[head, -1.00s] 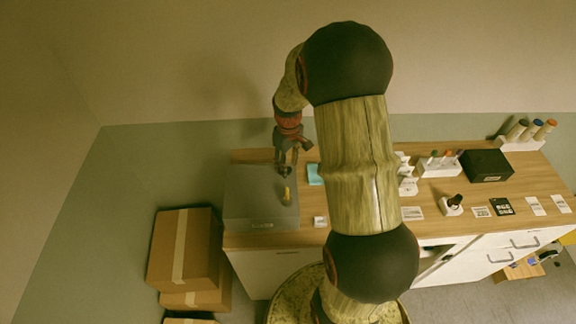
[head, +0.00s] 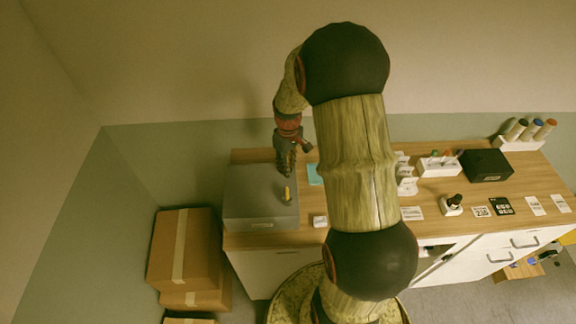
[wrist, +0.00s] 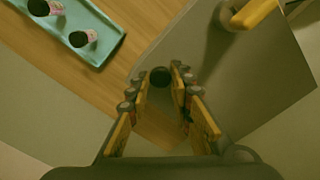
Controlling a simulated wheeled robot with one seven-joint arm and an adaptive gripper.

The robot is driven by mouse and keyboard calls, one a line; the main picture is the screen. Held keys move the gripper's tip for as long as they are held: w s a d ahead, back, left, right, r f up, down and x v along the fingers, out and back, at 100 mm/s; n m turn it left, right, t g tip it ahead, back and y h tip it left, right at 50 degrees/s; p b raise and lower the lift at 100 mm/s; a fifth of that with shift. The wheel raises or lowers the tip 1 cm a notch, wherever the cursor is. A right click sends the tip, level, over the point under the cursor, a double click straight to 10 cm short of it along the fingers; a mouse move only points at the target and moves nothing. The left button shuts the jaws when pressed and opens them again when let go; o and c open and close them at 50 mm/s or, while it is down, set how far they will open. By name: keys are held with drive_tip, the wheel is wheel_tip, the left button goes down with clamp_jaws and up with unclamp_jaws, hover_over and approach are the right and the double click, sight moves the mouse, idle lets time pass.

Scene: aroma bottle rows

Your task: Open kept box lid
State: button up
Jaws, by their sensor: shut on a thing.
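A grey box (head: 255,200) with a flat lid stands at the left end of the wooden counter. Its lid (wrist: 235,85) fills the right of the wrist view. A dark round knob (wrist: 160,77) sits near the lid's edge. My gripper (head: 286,172) is down at the box's far right part, and in the wrist view its fingers (wrist: 161,84) are closed around the knob. The lid appears to lie flat on the box. A yellow piece (head: 287,194) stands on the lid nearer the front, and it also shows in the wrist view (wrist: 252,13).
A teal tray (head: 314,174) with small dark-topped bottles (wrist: 79,39) lies right of the grey box. A black box (head: 485,165), white racks (head: 438,168) and cards stand farther right. Cardboard boxes (head: 185,250) are stacked on the floor at left.

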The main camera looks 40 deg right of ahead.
clamp_jaws()
drive_tip(key=shift+r, duration=0.15)
